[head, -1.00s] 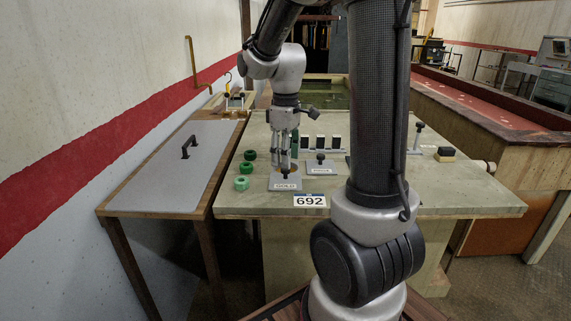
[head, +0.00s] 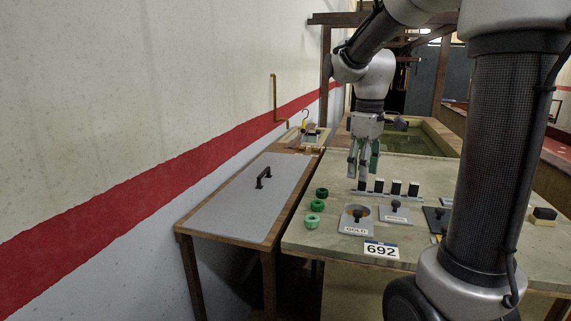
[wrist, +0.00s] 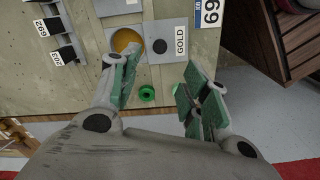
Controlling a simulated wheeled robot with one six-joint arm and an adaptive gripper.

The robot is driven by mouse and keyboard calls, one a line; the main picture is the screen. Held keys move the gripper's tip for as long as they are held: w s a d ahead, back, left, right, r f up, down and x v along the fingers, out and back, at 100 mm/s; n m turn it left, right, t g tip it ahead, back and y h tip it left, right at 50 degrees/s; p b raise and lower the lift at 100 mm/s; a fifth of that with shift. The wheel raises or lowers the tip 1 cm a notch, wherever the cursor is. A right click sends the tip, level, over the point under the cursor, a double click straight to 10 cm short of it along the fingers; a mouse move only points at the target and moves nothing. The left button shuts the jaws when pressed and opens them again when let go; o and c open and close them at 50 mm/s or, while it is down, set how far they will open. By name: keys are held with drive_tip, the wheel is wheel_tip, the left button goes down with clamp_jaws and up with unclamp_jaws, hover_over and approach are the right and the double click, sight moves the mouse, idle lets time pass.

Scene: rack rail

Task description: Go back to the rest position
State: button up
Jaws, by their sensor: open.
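My gripper (head: 364,162) is open and empty. In the head view it hangs above the table, behind the plate labelled GOLD (head: 348,223), with its fingers pointing down.
Green rings (head: 314,205) stand left of the GOLD plate. Another knobbed plate (head: 396,214), a row of black-and-white blocks (head: 396,187) and a number 692 card (head: 381,249) are on the table (head: 310,240). A side bench with a handled grey panel (head: 235,205) stands left, against the wall.

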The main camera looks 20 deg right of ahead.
drive_tip(key=s+a+m+t, duration=0.3)
drive_tip(key=s+m, duration=0.3)
drive_tip(key=s, duration=1.1)
drive_tip(key=shift+r+m+t, duration=0.35)
drive_tip(key=shift+m+t, duration=0.05)
drive_tip(key=shift+t, duration=0.3)
